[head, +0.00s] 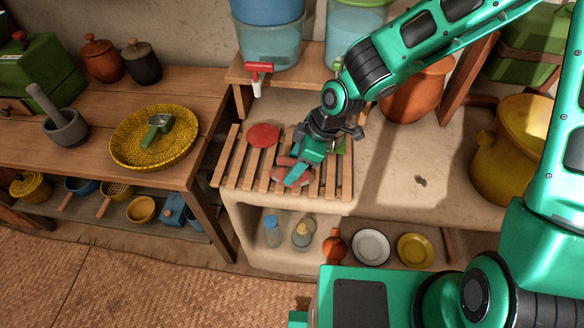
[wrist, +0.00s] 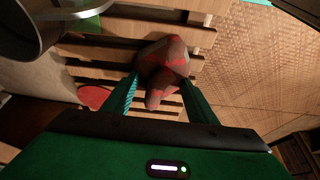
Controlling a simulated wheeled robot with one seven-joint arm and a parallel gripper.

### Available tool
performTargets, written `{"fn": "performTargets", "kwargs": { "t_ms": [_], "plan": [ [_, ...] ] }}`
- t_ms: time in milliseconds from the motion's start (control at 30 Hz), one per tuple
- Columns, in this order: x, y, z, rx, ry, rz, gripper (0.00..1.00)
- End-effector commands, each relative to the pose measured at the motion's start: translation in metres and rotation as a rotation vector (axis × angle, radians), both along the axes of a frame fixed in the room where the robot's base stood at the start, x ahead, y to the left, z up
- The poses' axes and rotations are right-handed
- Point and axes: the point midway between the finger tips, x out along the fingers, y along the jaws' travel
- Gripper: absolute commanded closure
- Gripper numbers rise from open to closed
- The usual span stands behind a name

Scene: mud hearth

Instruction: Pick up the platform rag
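The platform rag (head: 281,174) is a bunched red and grey cloth on the slatted wooden rack (head: 232,172). In the wrist view the rag (wrist: 163,68) sits at the fingertips, with one finger at each side of it. My gripper (head: 297,176) points down over the rag and hides part of it in the head view. In the wrist view its fingers (wrist: 159,88) are wide apart. Whether the fingertips touch the cloth I cannot tell.
A flat red disc (head: 262,135) lies on the rack, left of my gripper. A blue water dispenser with a red tap (head: 258,68) stands on a shelf behind. Bottles and plates (head: 370,246) sit in the niche below. The mud ledge at right (head: 395,180) is mostly clear.

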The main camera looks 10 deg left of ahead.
Motion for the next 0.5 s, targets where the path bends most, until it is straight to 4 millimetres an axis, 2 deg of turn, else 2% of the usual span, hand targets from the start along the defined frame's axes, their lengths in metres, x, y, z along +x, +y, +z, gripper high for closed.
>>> {"fn": "performTargets", "kwargs": {
  "t_ms": [333, 500],
  "plan": [
    [0.0, 0.0, 0.002, 0.0, -0.001, 0.0, 0.7],
    [0.001, 0.0, 0.012, 0.001, -0.003, 0.0, 0.7]
  ]
}}
